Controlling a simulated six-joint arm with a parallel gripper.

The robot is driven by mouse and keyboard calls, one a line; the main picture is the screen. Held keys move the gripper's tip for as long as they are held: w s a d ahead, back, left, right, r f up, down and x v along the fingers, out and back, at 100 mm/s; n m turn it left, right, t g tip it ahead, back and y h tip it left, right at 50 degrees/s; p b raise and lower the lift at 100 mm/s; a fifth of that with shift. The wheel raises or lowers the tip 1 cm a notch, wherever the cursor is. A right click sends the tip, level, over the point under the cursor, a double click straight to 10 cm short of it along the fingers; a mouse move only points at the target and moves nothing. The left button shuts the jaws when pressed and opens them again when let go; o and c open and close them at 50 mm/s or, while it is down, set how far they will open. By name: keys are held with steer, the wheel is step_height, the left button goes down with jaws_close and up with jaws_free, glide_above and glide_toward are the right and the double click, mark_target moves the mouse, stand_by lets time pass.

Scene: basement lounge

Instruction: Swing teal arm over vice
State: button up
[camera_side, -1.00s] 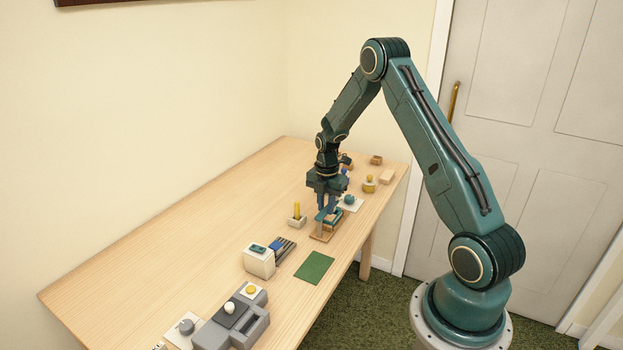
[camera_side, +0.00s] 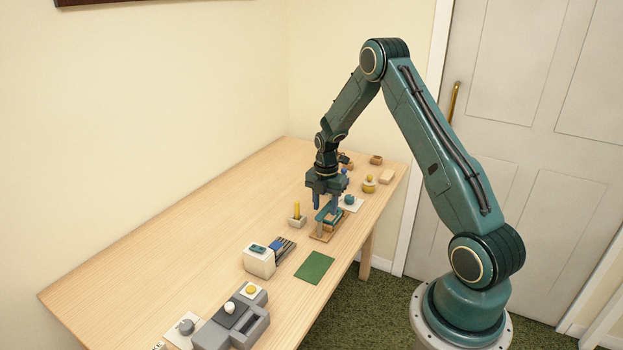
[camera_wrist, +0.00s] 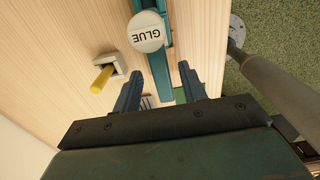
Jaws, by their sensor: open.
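The teal arm (camera_wrist: 158,70) is a long narrow bar running lengthwise in the wrist view. Its free end lies between the two fingers of my gripper (camera_wrist: 160,90), with a gap on each side. In the side view the teal arm (camera_side: 328,214) shows just below my gripper (camera_side: 325,205), above a small wooden board (camera_side: 320,238). A round cap marked GLUE (camera_wrist: 146,32) overlaps the bar in the wrist view. My gripper points down and is open. I cannot clearly make out the vice; my gripper hides part of this spot.
A yellow peg in a pale block (camera_side: 297,216) stands close to the left. A white box (camera_side: 259,262), a green mat (camera_side: 314,267) and a grey control unit (camera_side: 232,325) lie nearer. A yellow-topped knob (camera_side: 369,183) and small blocks stand farther back. The table's left side is clear.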

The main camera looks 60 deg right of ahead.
mark_target(325, 209)
step_height(325, 209, up, 14)
stand_by(0.8)
steer(key=shift+f, duration=0.1)
